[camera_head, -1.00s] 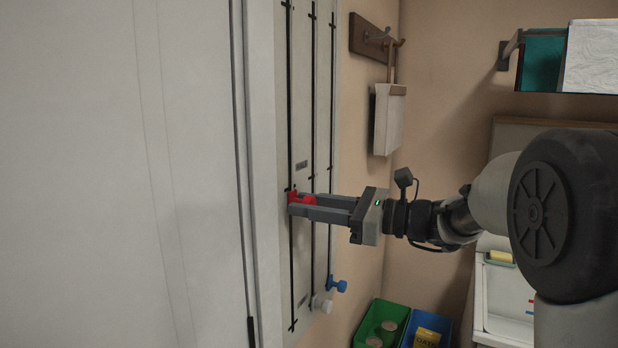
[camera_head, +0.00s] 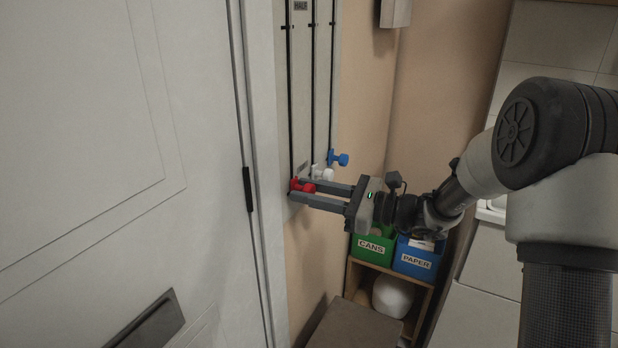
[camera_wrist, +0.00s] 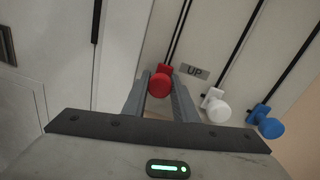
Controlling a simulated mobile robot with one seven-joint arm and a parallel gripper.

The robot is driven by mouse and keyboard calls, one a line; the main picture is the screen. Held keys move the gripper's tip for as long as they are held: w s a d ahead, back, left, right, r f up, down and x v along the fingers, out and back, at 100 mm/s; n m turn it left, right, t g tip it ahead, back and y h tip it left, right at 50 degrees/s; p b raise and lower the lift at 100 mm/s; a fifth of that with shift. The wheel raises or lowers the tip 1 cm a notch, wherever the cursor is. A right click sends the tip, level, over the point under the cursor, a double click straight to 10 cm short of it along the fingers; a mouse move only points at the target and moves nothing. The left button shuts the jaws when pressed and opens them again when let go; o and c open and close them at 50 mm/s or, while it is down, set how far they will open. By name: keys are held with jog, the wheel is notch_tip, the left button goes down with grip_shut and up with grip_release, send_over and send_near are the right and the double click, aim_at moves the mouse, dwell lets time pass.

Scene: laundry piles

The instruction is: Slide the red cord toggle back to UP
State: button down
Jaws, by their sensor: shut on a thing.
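The red cord toggle (camera_head: 302,186) is at the lower end of the left cord slot on the pale wall panel (camera_head: 302,90). My gripper (camera_head: 298,189) is shut on it, its fingers reaching in from the right. In the wrist view the red knob (camera_wrist: 159,84) sits between the two fingers, and the UP label (camera_wrist: 194,71) is just right of it. The white toggle (camera_head: 321,172) and the blue toggle (camera_head: 339,158) sit at the low ends of the other two slots. The HALF label (camera_head: 301,6) is high on the panel.
A pale door (camera_head: 90,150) with a dark handle strip stands left of the panel. Green CANS (camera_head: 372,247) and blue PAPER (camera_head: 416,256) bins sit on a shelf below my arm. A brown box (camera_head: 350,325) is lower down.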

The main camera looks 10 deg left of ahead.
jog(key=shift+s+f, duration=0.1)
jog(key=shift+f, duration=0.7)
jog(key=c, duration=1.4)
grip_release()
jog(key=shift+r, duration=0.1)
jog(key=shift+c, duration=0.2)
jog(key=shift+d+r, duration=0.1)
jog(key=shift+d, duration=0.35)
jog(key=p+v, duration=0.2)
jog(key=v, duration=1.4)
jog(key=shift+d+p, duration=0.3)
jog(key=shift+p, duration=0.05)
jog(key=shift+s, duration=0.1)
